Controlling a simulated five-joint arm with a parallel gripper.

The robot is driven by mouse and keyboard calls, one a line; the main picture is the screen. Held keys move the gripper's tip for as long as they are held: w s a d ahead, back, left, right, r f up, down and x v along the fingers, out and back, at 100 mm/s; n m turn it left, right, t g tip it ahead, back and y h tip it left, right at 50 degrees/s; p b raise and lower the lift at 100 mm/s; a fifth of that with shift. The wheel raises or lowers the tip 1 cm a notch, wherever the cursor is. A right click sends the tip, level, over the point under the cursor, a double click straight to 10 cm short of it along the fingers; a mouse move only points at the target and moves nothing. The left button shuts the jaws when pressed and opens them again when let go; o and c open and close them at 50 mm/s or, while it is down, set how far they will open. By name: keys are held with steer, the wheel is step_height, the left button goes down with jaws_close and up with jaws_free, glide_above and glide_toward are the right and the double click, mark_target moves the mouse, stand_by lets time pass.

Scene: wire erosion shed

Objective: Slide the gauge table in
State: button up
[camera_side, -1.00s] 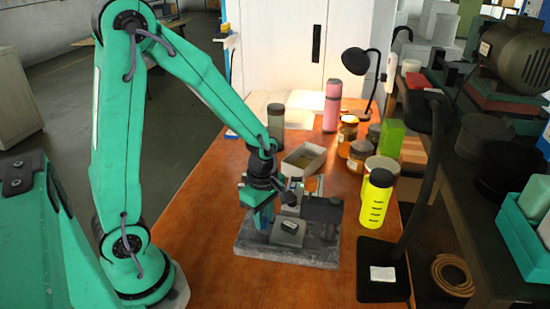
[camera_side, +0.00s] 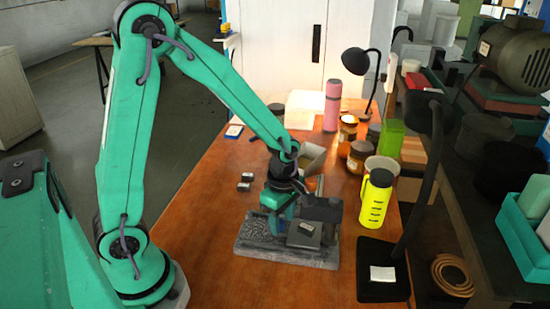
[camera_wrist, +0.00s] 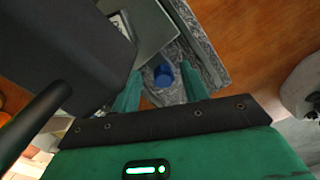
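The gauge table, a grey-green plate (camera_side: 303,236), sits on a speckled stone base (camera_side: 262,246) in the side view, against a dark block (camera_side: 322,208) at its right. My gripper (camera_side: 283,228) is low over the base at the plate's left. In the wrist view my gripper (camera_wrist: 162,72) has its fingers apart, one on each side of the knob, with gaps visible. Its fingertips are hidden in the side view.
A yellow bottle (camera_side: 375,200), a lamp (camera_side: 400,220) and jars (camera_side: 358,156) stand right of the base. A pale tray (camera_side: 311,156) is behind. The front left of the orange bench (camera_side: 200,250) is clear.

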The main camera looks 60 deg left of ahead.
steer(key=shift+r, duration=0.1)
steer(key=shift+r, duration=3.85)
steer(key=shift+r, duration=0.1)
steer(key=s+a+r+m+t, duration=0.1)
steer(key=s+r+m+t, duration=0.4)
steer(key=s+r+m, duration=0.6)
steer(key=m, duration=1)
steer(key=shift+s+a+r+m+t, duration=0.2)
steer(key=shift+m+t, duration=0.1)
